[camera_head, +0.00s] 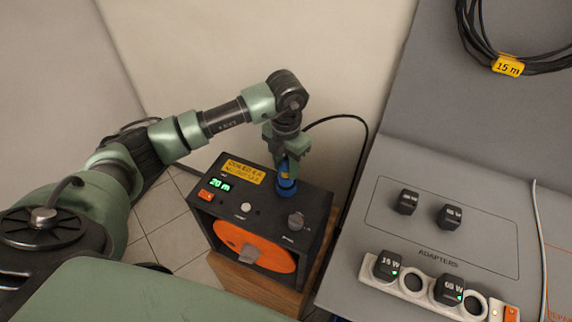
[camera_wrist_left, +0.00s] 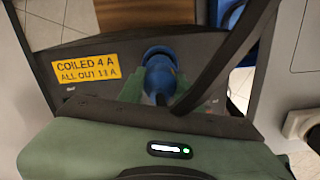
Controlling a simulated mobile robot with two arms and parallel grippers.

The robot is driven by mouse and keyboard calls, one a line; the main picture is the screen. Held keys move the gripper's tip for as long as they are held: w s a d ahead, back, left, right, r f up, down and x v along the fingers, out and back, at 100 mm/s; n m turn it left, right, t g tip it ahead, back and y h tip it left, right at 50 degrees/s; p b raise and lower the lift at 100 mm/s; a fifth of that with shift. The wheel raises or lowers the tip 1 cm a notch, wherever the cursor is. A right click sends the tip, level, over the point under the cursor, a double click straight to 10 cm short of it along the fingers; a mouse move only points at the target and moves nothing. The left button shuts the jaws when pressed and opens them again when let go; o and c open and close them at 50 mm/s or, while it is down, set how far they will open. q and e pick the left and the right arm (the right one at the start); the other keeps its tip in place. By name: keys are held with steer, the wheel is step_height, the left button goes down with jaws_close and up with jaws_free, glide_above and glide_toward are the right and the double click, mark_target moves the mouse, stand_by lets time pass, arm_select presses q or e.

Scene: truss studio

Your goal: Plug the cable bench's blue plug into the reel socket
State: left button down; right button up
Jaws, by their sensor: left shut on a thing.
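My left gripper (camera_head: 286,158) points down over the top of the cable reel box (camera_head: 316,210) and is shut on the blue plug (camera_head: 285,171). In the left wrist view, the plug (camera_wrist_left: 160,76) sits between the green fingers (camera_wrist_left: 163,90). The blue reel socket (camera_head: 286,188) is on the box top, directly below the plug; its rim also shows in the wrist view (camera_wrist_left: 158,51). The plug lines up with the socket and appears to meet it. I cannot tell how deep it sits. My right gripper is not in view.
A black cable (camera_head: 364,135) arches from behind the gripper down to the right. The reel box has a green "20 m" display (camera_head: 219,185), a yellow label (camera_head: 243,171) and an orange drum (camera_head: 255,248). A grey bench (camera_head: 345,290) with adapters stands close on the right.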

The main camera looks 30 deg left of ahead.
arm_select(q)
steer(key=shift+b, duration=0.3)
stand_by(0.5)
steer(key=shift+f, duration=0.1)
stand_by(0.4)
steer(key=shift+f+b, duration=1.15)
steer(key=shift+f, duration=0.3)
steer(key=shift+c, duration=1.6)
jaws_free()
steer(key=shift+r, duration=0.1)
steer(key=shift+r+p, duration=2.85)
steer(key=shift+r, duration=1.65)
